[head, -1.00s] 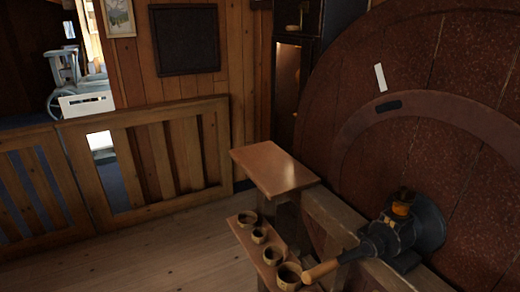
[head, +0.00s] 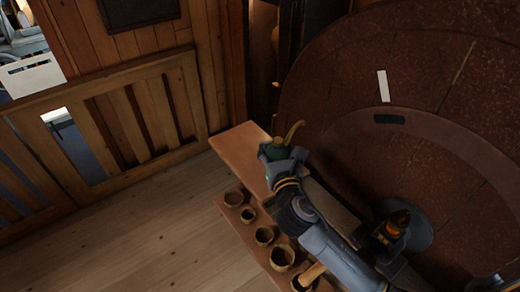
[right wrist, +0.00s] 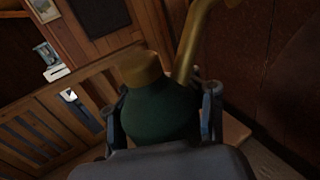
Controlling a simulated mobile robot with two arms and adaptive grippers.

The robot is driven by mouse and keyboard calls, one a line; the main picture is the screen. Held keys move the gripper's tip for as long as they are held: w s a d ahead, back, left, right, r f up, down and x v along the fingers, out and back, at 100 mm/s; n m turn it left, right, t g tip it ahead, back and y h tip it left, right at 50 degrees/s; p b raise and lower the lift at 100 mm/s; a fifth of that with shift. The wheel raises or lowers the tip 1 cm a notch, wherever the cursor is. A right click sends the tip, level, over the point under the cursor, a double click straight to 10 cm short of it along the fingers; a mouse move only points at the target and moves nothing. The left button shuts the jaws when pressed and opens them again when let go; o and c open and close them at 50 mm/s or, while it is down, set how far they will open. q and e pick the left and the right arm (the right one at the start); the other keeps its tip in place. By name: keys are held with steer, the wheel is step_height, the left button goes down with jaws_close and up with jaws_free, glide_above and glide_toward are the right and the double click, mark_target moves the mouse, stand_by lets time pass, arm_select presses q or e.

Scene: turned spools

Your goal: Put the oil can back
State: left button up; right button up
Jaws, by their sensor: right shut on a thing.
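The oil can has a dark green body (right wrist: 160,112) with a brass cap and a curved brass spout. It stands roughly upright between the fingers of my right gripper (right wrist: 163,118) in the right wrist view. In the head view the oil can (head: 275,150) shows at the tip of my right arm, in front of the small wooden table top (head: 236,147). My right gripper (head: 284,157) is shut on it. I cannot tell whether the can's base touches the table top. My left gripper is not in view.
A lower wooden shelf (head: 251,241) holds several round cups (head: 263,235). A large reddish wheel (head: 345,95) rises behind. A wooden railing (head: 130,125) borders the floor.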

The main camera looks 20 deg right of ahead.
steer(key=w+f+b, duration=0.5)
steer(key=w+f, duration=0.3)
steer(key=w, duration=0.5)
steer(key=shift+a, duration=0.15)
steer(key=shift+w+f+b, duration=0.4)
steer(key=shift+w+b, duration=0.2)
steer(key=shift+w+f+b, duration=0.1)
steer(key=shift+f+b, duration=0.05)
steer(key=shift+b, duration=0.15)
steer(key=f+b, duration=0.1)
steer(key=b, duration=0.1)
steer(key=f+b, duration=0.2)
steer(key=shift+w+f, duration=0.2)
steer(key=shift+f, duration=0.1)
steer(key=shift+r, duration=0.15)
